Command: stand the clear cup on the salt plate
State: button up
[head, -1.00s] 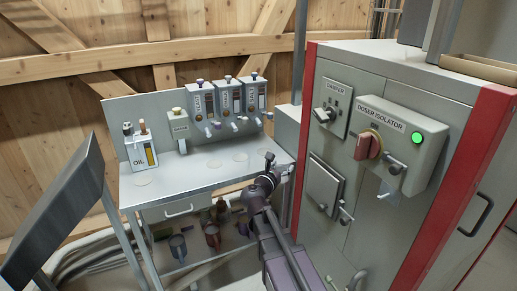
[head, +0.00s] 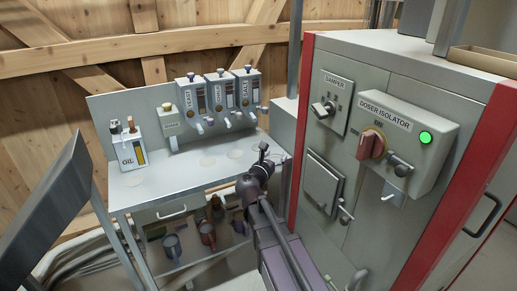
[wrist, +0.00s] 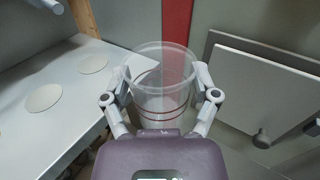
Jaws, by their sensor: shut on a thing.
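My gripper (wrist: 164,88) is shut on the clear cup (wrist: 163,103), its two fingers on either side of it. The cup is see-through, with thin dark red lines around it and its open rim towards the top of the wrist view. In the head view my gripper (head: 263,155) is at the bench's right end, and the cup is hard to make out. Flat pale round plates lie on the bench (head: 180,180); one (head: 207,161) is below the dispensers, another (head: 236,154) is nearer my gripper. I cannot tell for sure which is the salt plate.
A grey cabinet (head: 335,170) with a red edge stands close right of my arm.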

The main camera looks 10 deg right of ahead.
jog(key=w+a+n+t+y, duration=0.2)
jog(key=w+n+y, duration=0.1)
jog(key=w+y, duration=0.2)
jog(key=shift+w+r+n+t, duration=0.15)
jog(key=shift+w+n+t, duration=0.2)
jog(key=shift+w, duration=0.75)
jog(key=shift+w, duration=0.15)
jog(key=w, duration=0.5)
jog(key=w+f, duration=0.1)
jog(key=w, duration=0.4)
jog(key=w+b, duration=0.1)
jog(key=w, duration=0.4)
jog(key=shift+w+d+f, duration=0.15)
jog(key=shift+w+f, duration=0.1)
jog(key=shift+w, duration=0.1)
jog(key=shift+f, duration=0.1)
jog(key=shift+f+b, duration=1.7)
jog(key=shift+b, duration=0.2)
jog(key=shift+f, duration=0.15)
